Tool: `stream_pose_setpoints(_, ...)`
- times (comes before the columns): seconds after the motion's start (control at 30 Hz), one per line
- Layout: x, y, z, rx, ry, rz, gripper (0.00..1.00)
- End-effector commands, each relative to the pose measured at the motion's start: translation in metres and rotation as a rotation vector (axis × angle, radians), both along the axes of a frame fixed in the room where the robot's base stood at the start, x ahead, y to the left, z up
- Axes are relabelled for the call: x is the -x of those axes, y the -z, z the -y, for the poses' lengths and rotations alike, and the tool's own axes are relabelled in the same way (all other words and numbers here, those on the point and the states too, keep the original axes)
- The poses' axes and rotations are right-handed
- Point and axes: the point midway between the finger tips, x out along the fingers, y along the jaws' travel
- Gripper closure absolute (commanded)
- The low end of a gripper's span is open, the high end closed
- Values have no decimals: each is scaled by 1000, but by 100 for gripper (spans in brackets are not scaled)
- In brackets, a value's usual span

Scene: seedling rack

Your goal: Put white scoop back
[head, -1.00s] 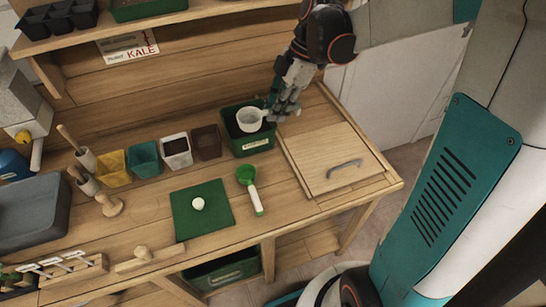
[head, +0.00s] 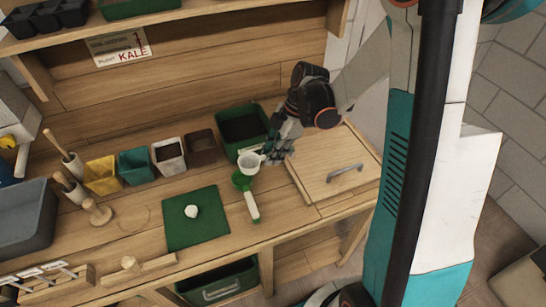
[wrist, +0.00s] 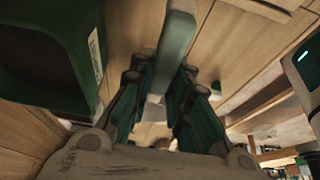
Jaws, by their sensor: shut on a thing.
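The white scoop (head: 249,162) is in my gripper (head: 270,152), which is shut on its handle. Its cup hangs in front of the dark green tub (head: 225,120) and right by the green bowl of the green-and-white scoop (head: 247,192); I cannot tell whether they touch. In the wrist view a pale handle (wrist: 175,50) runs between my fingers (wrist: 160,100); the cup is hidden there. The tub holds dark soil.
A green mat (head: 185,235) with a small white lump (head: 191,211) lies left of the green scoop. A faint ring (head: 133,218) marks the bench. Several small pots stand along the back. A wooden lid (head: 335,165) with a grey handle is at right.

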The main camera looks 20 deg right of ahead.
Motion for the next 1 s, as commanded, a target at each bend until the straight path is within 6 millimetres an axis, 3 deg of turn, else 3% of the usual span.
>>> stream_pose_setpoints(0.1,0,11,0,0,0,0,100)
stream_pose_setpoints(0.87,0,22,0,0,0,0,100)
stream_pose_setpoints(0.9,0,21,0,0,0,0,76)
stream_pose_setpoints(0.97,0,21,0,0,0,0,63)
stream_pose_setpoints(1.0,0,21,0,0,0,0,63)
